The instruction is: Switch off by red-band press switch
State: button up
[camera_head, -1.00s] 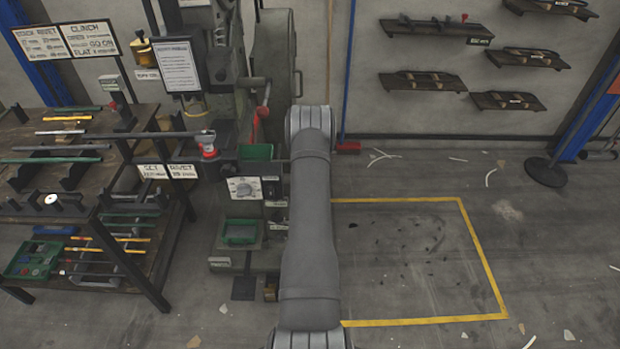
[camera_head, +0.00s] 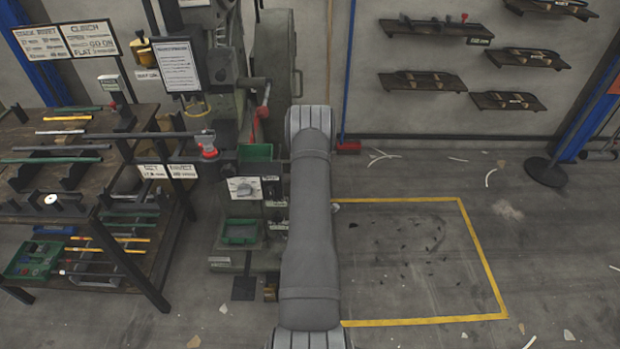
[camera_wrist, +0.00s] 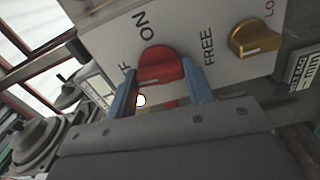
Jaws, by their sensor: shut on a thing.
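In the wrist view a red rotary knob (camera_wrist: 160,66) sits on a pale panel, with ON printed above it and a partly hidden label ending in F at its left. My gripper (camera_wrist: 158,88) has a blue finger on each side of the knob and is shut on it. The knob's exact pointing direction is hard to tell. A small bright white spot (camera_wrist: 141,100) shows between the fingers, below the knob. In the head view my arm hides the gripper and the red knob.
A brass knob (camera_wrist: 255,38) marked FREE and LO… is right of the red knob. The yellow-marked floor (camera_head: 410,260) is mostly open.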

jog(key=shift+n, duration=0.5)
jog(key=o, duration=1)
jog(key=shift+s, duration=0.15)
jog(key=s, duration=1.7)
